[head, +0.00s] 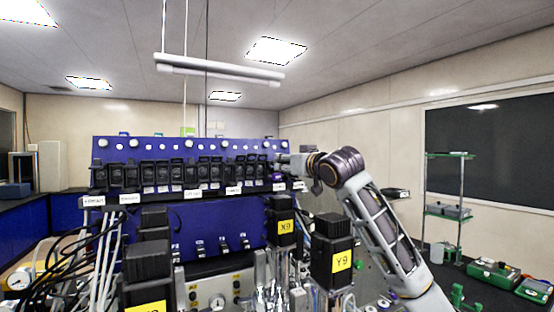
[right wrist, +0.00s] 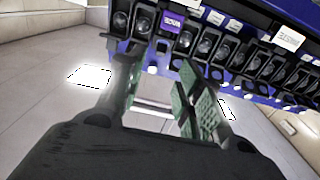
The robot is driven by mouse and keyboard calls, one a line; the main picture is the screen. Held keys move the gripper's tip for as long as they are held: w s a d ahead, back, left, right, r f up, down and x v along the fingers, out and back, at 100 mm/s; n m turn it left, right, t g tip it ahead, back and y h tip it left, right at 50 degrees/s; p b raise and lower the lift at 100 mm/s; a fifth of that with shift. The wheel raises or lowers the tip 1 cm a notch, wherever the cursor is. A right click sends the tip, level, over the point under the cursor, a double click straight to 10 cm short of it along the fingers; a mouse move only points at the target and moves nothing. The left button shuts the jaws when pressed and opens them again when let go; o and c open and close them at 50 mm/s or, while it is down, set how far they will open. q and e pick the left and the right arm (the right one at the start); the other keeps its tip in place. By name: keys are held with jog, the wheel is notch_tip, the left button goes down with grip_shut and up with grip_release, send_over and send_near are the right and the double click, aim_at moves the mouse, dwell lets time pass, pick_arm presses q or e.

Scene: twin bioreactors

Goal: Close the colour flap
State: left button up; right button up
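A blue panel (head: 150,150) carries a row of black flap units (head: 175,172) with small labels under them. My right gripper (head: 284,159) is at the right end of the row. In the right wrist view its fingers (right wrist: 155,75) are apart with nothing between them, close to the black units (right wrist: 143,22). My left gripper is out of view.
Black motor blocks with yellow X9 (head: 286,227) and Y9 (head: 342,262) labels stand in front of the panel, below my right arm. Cables and tubes (head: 70,265) crowd the lower left. A green-framed shelf (head: 447,212) stands at the right.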

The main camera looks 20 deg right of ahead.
aim_at(275, 162)
jog(key=shift+w+a+p, duration=0.2)
jog(key=shift+w+p, duration=0.2)
jog(key=shift+w, duration=0.75)
jog(key=shift+w+a+p, duration=0.25)
jog(key=shift+w+p, duration=0.1)
jog(key=shift+w, duration=0.8)
jog(key=shift+w+a+p, duration=0.2)
jog(key=shift+w+p, duration=0.2)
jog(key=shift+w, duration=0.75)
jog(key=c, duration=0.7)
jog(key=shift+f, duration=0.1)
jog(key=shift+f+t+b, duration=0.2)
jog(key=shift+t+b, duration=0.5)
jog(key=shift+b, duration=0.6)
jog(key=o, duration=0.7)
